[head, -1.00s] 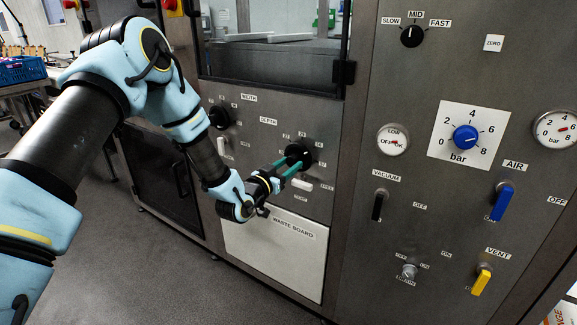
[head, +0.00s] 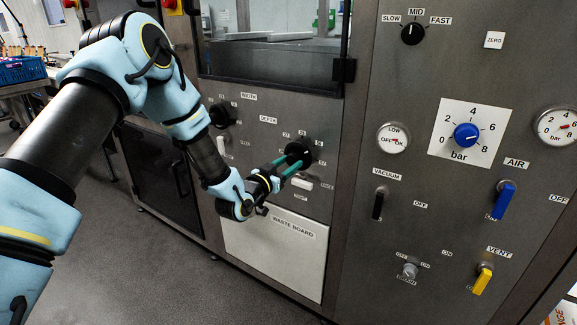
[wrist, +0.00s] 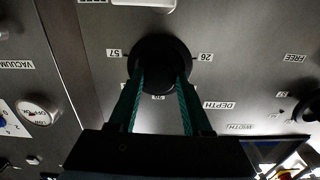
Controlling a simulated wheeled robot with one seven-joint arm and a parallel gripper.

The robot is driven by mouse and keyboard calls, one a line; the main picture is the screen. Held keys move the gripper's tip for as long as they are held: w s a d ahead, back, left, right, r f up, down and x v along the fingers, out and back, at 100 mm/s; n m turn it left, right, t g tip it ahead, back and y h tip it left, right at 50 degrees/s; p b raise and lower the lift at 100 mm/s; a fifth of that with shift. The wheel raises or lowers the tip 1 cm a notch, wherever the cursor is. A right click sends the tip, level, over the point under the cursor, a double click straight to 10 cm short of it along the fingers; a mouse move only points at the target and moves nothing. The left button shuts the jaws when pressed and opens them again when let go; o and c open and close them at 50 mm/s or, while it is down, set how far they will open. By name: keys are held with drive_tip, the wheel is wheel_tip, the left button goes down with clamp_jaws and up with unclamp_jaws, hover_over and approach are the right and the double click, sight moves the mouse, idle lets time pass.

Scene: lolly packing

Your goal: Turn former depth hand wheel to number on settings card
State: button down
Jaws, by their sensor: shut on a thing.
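The depth hand wheel (head: 299,153) is a round black knob on the grey machine panel, with small number labels around it. In the wrist view the wheel (wrist: 160,52) shows upside down, with labels such as 57 and 26 beside it and the DEPTH label (wrist: 218,105) nearby. My gripper (head: 287,167) has its green fingers shut on the wheel, one on each side; the fingers also show in the wrist view (wrist: 160,95). The wheel's pointer is not clear to me. I cannot make out a settings card in either view.
Another black wheel (head: 222,115) sits left, by the WIDTH label. A white lever (head: 302,184) is just below the depth wheel, above the waste board (head: 275,245). Right are a blue bar knob (head: 466,136), a blue air lever (head: 503,201) and a yellow vent lever (head: 482,281).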

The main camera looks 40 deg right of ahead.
drive_tip(key=shift+f+b, duration=0.15)
drive_tip(key=shift+b, duration=0.15)
drive_tip(key=m+b, duration=0.4)
drive_tip(key=b, duration=0.1)
drive_tip(key=shift+f, duration=0.15)
drive_tip(key=m+b, duration=0.3)
drive_tip(key=b, duration=0.1)
drive_tip(key=shift+m, duration=0.3)
drive_tip(key=shift+r+m+b, duration=0.2)
drive_tip(key=shift+m+b, duration=0.3)
drive_tip(key=shift+b, duration=0.35)
drive_tip(key=shift+c, duration=1.7)
unclamp_jaws()
drive_tip(key=shift+r, duration=0.1)
drive_tip(key=b+v, duration=0.1)
drive_tip(key=v, duration=1)
